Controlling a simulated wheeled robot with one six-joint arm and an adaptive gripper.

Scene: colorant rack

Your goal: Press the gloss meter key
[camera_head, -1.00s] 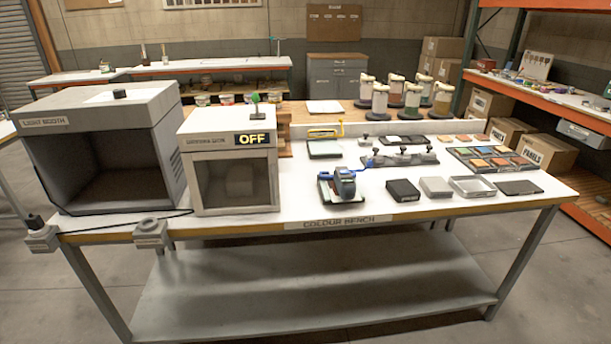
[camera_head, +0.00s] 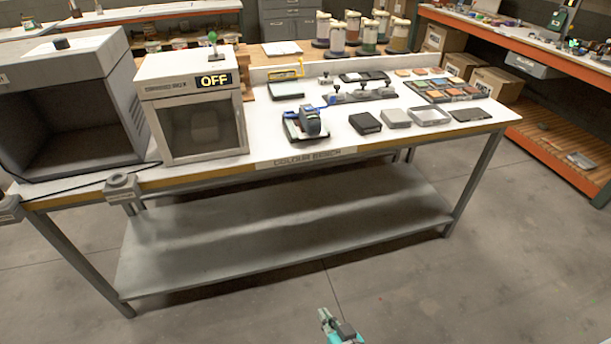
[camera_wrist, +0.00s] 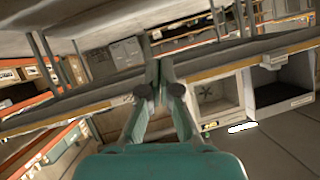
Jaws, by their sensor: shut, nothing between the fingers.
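A blue and dark grey handheld device (camera_head: 308,121), which looks like the gloss meter, sits on a dark-edged plate near the front edge of the white colour bench (camera_head: 270,118). Its key is too small to make out. My gripper (camera_head: 323,313) shows at the bottom of the head view, in front of the bench and well apart from the device. In the wrist view my gripper (camera_wrist: 155,75) has its fingers together with nothing between them. The device cannot be made out in the wrist view.
A box with a lit OFF sign (camera_head: 195,105) and a large light booth (camera_head: 65,105) stand left of the device. A black block (camera_head: 365,123) and open trays (camera_head: 429,116) lie to its right. A lower shelf (camera_head: 280,235) runs under the bench. The floor in front is clear.

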